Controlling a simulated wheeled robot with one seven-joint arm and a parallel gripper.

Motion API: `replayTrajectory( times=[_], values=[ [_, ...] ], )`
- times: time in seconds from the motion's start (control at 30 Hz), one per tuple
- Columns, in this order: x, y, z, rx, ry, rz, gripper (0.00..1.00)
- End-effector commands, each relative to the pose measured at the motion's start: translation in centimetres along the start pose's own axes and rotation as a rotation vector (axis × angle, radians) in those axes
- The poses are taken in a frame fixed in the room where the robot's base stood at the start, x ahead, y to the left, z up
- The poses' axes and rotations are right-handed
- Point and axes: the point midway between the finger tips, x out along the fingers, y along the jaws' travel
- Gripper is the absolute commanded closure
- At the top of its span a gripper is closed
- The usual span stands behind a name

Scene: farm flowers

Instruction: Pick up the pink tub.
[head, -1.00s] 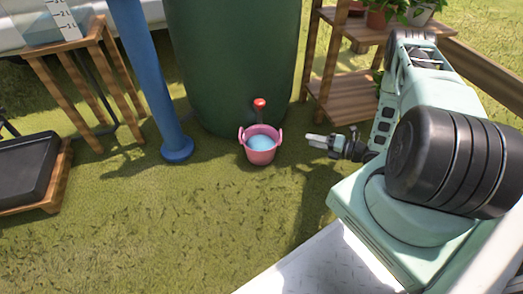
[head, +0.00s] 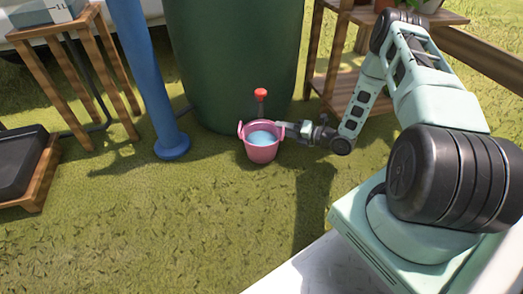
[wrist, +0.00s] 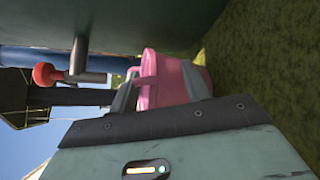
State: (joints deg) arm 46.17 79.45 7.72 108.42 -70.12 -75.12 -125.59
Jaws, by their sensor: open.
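The pink tub (head: 262,154) stands upright on the grass at the foot of the green barrel, with bluish water in it and a small handle on each side. My gripper (head: 284,128) is at the tub's right-hand handle and rim, coming in from the right. In the wrist view, the tub (wrist: 172,88) shows between the open fingers of my gripper (wrist: 158,75), one finger on each side of its near edge. I cannot tell whether the fingers touch it.
The green barrel (head: 232,60) rises right behind the tub, its red-handled tap (head: 261,93) above the rim. A blue post (head: 150,90) stands to the left. A wooden shelf (head: 335,85) stands close on the right. Open grass (head: 180,220) lies in front.

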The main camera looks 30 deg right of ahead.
Motion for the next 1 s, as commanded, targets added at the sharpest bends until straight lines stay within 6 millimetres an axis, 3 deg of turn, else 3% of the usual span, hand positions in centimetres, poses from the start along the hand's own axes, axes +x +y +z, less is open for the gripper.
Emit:
replayTrajectory(
  times=[0.13,0.43,0.47,0.6,0.63,1.0],
  values=[
    [1.5,-0.2,-0.1,-0.001,-0.001,0.001,0.52],
    [1.8,0.0,0.0,0.000,0.000,0.000,0.52],
    [1.8,0.0,0.0,0.000,0.000,0.000,0.58],
    [1.8,0.0,0.0,0.000,0.000,0.000,0.97],
    [1.8,0.0,0.0,0.001,0.000,-0.001,1.00],
    [1.8,-0.2,-0.5,0.007,0.008,-0.006,1.00]
  ],
)
